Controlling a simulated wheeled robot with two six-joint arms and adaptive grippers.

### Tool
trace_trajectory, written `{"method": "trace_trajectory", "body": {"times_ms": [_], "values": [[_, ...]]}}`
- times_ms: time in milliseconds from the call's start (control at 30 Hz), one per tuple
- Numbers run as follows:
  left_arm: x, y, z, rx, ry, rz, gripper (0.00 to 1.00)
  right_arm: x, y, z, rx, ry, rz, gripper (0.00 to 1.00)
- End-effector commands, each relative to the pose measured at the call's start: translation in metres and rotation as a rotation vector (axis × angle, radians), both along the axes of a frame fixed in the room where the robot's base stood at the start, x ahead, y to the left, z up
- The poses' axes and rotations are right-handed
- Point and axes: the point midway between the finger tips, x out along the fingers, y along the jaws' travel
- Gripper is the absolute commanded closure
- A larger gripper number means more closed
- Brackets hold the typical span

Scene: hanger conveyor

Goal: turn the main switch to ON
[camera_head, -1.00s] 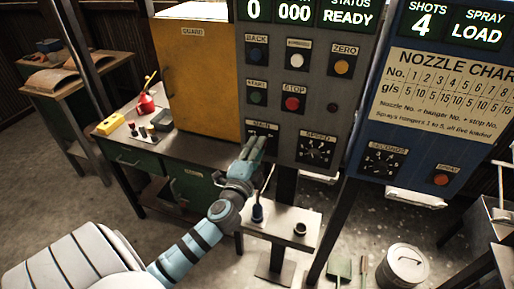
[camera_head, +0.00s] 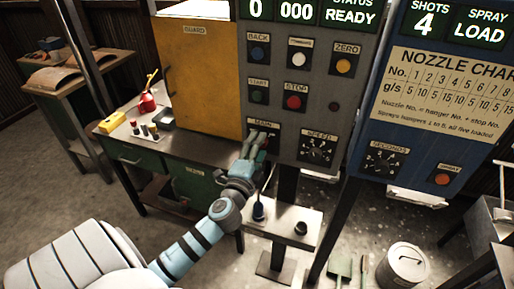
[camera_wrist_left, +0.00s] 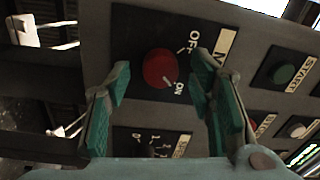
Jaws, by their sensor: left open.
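The main switch (camera_wrist_left: 160,68) is a round red knob on a dark plate with OFF and ON labels, seen in the left wrist view. A small light mark on the knob's rim lies toward the ON label. In the head view the MAIN plate (camera_head: 251,128) is at the lower left of the grey panel, its knob largely hidden by my gripper. My left gripper (camera_head: 259,138) is open in front of it. In the left wrist view my green-padded fingers (camera_wrist_left: 163,82) are apart, one on each side of the knob, with gaps visible. My right gripper is not in view.
The SPEED dial (camera_head: 317,148) is just right of the main switch. START (camera_head: 258,96) and STOP (camera_head: 294,102) buttons are above. A small shelf (camera_head: 284,222) with a blue-handled item stands below. A yellow guard (camera_head: 195,75) and workbench (camera_head: 165,150) are at left.

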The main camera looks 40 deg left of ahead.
Motion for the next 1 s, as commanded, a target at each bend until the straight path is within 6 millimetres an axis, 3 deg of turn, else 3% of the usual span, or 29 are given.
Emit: {"method": "trace_trajectory", "body": {"times_ms": [167, 400, 533, 1000], "values": [[-0.022, -0.008, -0.002, 0.0, 0.003, -0.001, 0.51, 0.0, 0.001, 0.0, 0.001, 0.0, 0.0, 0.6], [-0.084, -0.029, -0.006, -0.002, 0.005, 0.0, 0.51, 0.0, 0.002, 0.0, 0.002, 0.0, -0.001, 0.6], [-0.107, -0.037, -0.007, 0.0, 0.003, 0.0, 0.51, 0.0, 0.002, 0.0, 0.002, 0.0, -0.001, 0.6], [-0.113, -0.039, -0.007, 0.0, 0.001, 0.0, 0.51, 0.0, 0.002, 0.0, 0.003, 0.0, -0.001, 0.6]]}}
